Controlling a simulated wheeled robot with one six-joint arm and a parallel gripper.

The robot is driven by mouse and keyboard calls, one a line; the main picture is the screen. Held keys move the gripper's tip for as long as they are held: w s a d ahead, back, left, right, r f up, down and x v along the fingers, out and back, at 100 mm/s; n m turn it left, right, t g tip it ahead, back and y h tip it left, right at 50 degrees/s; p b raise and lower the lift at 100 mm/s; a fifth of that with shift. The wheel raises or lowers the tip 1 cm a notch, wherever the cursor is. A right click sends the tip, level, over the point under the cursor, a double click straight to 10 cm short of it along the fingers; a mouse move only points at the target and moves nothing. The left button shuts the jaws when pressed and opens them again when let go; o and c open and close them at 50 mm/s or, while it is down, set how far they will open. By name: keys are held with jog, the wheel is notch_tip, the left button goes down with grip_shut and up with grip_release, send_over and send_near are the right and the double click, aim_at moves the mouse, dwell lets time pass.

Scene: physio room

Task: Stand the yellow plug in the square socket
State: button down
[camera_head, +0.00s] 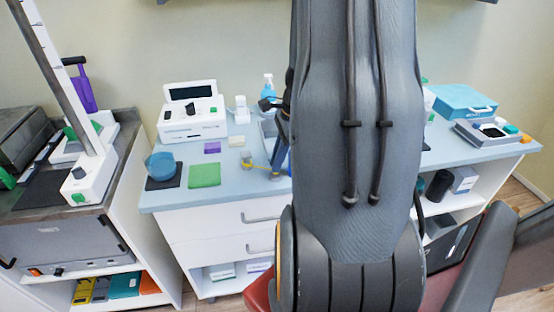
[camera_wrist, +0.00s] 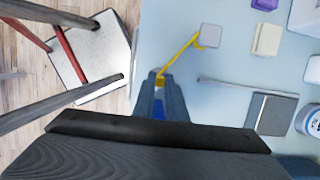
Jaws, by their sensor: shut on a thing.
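My gripper (camera_wrist: 160,85) points down over the counter and is shut on the yellow plug (camera_wrist: 160,80), which shows only as a small yellow piece between the fingertips. A bent yellow cord runs from it to a small grey block (camera_wrist: 210,35) on the counter. In the head view, my gripper (camera_head: 278,172) is near the counter's front edge, to the right of the grey block (camera_head: 247,155). A low grey unit (camera_head: 470,134) at the right end of the counter has a white top with a dark spot. I cannot tell whether that is the square socket.
A green mat (camera_head: 204,175), a blue bowl (camera_head: 160,165), a purple block (camera_head: 212,148) and a cream block (camera_head: 236,141) lie left of my gripper. A white device (camera_head: 192,122) stands behind. A blue case (camera_head: 465,102) is at right. My arm hides the counter's middle.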

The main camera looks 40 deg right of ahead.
jog(key=shift+f+b, duration=0.4)
jog(key=shift+f, duration=0.25)
dwell(0.6)
jog(key=c, duration=1.2)
grip_release()
jog(key=shift+r, duration=0.15)
jog(key=shift+r+p, duration=3.4)
jog(key=shift+p, duration=0.2)
